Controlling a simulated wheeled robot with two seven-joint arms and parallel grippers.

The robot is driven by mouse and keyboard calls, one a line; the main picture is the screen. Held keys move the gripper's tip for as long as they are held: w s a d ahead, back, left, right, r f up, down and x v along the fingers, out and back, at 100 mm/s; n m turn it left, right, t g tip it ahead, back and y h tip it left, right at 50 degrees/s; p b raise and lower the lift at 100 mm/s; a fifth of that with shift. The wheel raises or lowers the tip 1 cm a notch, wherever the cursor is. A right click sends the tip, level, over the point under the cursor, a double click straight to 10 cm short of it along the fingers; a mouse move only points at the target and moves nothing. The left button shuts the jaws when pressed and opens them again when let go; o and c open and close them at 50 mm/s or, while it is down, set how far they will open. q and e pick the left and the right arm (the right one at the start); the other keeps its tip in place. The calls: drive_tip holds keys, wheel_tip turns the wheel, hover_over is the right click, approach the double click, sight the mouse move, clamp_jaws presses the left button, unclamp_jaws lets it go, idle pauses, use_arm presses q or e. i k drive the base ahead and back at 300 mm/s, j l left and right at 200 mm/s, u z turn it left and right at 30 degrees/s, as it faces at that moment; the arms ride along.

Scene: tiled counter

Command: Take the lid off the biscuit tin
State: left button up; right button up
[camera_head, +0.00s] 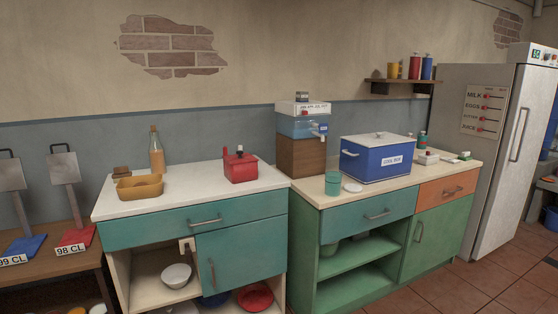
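No thing is clearly marked as the biscuit tin. A red lidded container (241,170) with a dark knob on top stands on the white counter at the centre left; it may be the tin, but I cannot tell. A blue box (376,164) with a white lid (379,139) and a front label stands on the right counter; its lid is on. A small greenish canister (333,184) stands in front of the blue box, with a pale round disc (352,187) lying beside it. Neither of my grippers is in view.
A tan basket (140,188) and a bottle (156,153) stand on the left counter (195,191). A water dispenser (304,127) on a wooden block stands at the back of the right counter (308,188). A white fridge (500,150) is at the right. The left counter's front is clear.

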sight(241, 158)
drive_tip(key=i+l+z, duration=0.2)
drive_tip(key=i+z, duration=0.2)
drive_tip(key=i, duration=0.15)
drive_tip(key=i+z, duration=0.45)
drive_tip(key=i+j+z, duration=0.15)
drive_tip(key=i+z, duration=0.25)
drive_tip(key=i, duration=0.25)
